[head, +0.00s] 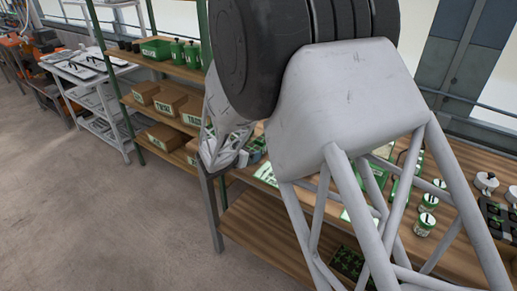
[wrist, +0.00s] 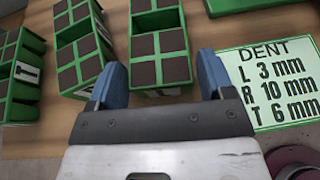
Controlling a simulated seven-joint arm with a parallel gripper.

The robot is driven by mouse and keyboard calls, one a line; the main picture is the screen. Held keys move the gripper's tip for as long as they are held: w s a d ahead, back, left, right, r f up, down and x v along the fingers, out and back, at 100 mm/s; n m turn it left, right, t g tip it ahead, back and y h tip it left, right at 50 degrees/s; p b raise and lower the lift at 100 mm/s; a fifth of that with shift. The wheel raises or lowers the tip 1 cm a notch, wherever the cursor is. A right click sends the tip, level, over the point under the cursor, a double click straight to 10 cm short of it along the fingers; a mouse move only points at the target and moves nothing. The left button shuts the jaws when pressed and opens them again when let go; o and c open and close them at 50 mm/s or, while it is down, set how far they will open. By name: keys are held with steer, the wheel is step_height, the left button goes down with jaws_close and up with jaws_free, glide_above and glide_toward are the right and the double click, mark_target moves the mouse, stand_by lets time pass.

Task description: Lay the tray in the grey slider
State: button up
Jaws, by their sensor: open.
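Several green trays with brown square cells lie on a wooden surface in the wrist view. The middle tray (wrist: 158,45) is in line with the gap between my fingers, its near end low in that gap. A second tray (wrist: 82,45) lies left of it, slightly turned, and a third tray (wrist: 18,65) is at the left edge. My gripper (wrist: 161,82) has blue fingertips, wide apart, with nothing clamped. I cannot tell its height above the tray. I cannot make out the grey slider. My arm hides much of the bench in the head view.
A green-edged card (wrist: 270,85) marked DENT lies right of my gripper. A dark red round thing (wrist: 297,165) is at the lower right. In the head view, white-and-green jars (head: 425,222) stand on the wooden bench, and a shelf holds cardboard boxes (head: 170,103). The floor at left is clear.

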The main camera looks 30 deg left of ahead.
steer(key=shift+x, duration=1.15)
steer(key=c, duration=0.8)
steer(key=shift+c, duration=0.2)
steer(key=shift+r, duration=0.75)
step_height(320, 180, up, 2)
steer(key=shift+r, duration=0.15)
steer(key=s+d+r, duration=0.1)
steer(key=s+d, duration=0.9)
steer(key=d, duration=0.1)
steer(key=shift+s+d, duration=0.4)
steer(key=shift+r, duration=0.1)
